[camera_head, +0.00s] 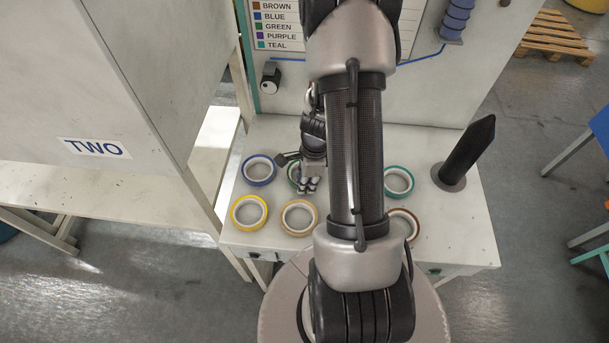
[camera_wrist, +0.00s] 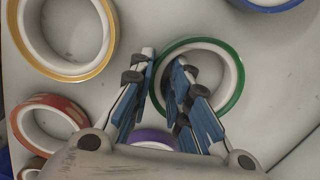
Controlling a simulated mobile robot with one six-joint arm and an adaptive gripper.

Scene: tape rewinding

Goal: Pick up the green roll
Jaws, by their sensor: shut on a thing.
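The green roll (camera_head: 291,173) is on the white table, partly hidden behind my gripper in the head view. It shows more fully in the wrist view (camera_wrist: 239,75), with its white inner face. My gripper (camera_head: 308,186) is over its right part in the head view. In the wrist view my gripper (camera_wrist: 164,80) is shut on the left wall of the green roll, one blue-padded finger outside the ring and the other inside its hole. The roll looks flat; I cannot tell whether it is clear of the table.
Around it lie blue (camera_head: 258,181), yellow (camera_head: 236,214), tan (camera_head: 286,222), teal (camera_head: 411,183) and brown (camera_head: 414,221) rolls. A purple roll (camera_wrist: 150,137) is close by in the wrist view. A dark post (camera_head: 468,150) stands at the table's right. The white table (camera_head: 450,225) has free room there.

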